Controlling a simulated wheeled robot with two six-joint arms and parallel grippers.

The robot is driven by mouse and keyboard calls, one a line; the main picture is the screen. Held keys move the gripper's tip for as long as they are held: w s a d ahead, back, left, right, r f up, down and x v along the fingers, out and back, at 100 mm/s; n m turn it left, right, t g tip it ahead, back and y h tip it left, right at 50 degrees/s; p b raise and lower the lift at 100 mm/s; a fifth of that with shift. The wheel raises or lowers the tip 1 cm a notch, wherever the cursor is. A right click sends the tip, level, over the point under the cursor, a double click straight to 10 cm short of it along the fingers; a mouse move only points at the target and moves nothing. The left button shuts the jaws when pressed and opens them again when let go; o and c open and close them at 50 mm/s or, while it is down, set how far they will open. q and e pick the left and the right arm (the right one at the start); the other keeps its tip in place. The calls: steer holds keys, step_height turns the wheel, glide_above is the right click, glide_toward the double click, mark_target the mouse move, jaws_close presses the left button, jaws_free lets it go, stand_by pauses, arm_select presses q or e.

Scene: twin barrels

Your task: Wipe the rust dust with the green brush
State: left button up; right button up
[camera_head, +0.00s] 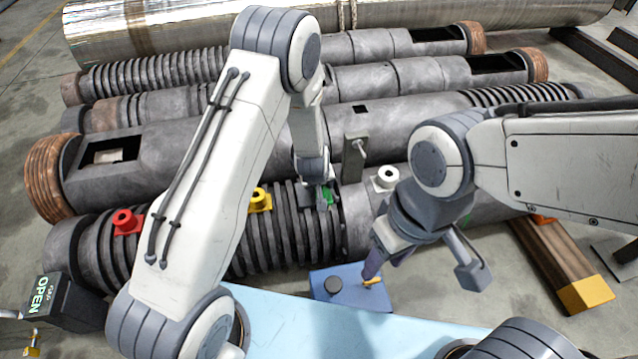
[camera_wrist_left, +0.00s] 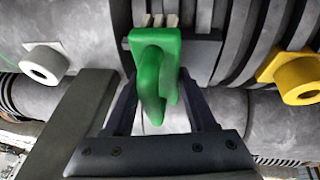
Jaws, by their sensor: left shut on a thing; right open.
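The green brush (camera_wrist_left: 152,65) fills the middle of the left wrist view, with pale bristles (camera_wrist_left: 160,20) at its top against a dark barrel. My left gripper (camera_wrist_left: 155,95) is shut on the brush, one finger on each side. In the head view the brush is a small green patch (camera_head: 328,194), mostly hidden by my left gripper (camera_head: 318,188), over the ribbed part of the front barrel (camera_head: 270,235). Whether the bristles touch the barrel I cannot tell. No rust dust can be made out clearly. My right gripper (camera_head: 378,262) is open, just above the blue box.
A red fitting (camera_head: 126,221), a yellow fitting (camera_head: 260,200) and a white fitting (camera_head: 385,179) stick up from the front barrel. A grey post (camera_head: 355,157) rises beside it. The blue box (camera_head: 345,293) has a black knob. More barrels lie behind.

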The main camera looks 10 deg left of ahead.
arm_select(q)
step_height(320, 180, up, 3)
steer(key=shift+f+p, duration=0.15)
steer(key=shift+p, duration=0.15)
step_height(320, 180, up, 5)
steer(key=p, duration=0.4)
steer(key=shift+p, duration=0.35)
arm_select(e)
step_height(320, 180, up, 6)
steer(key=shift+s, duration=0.1)
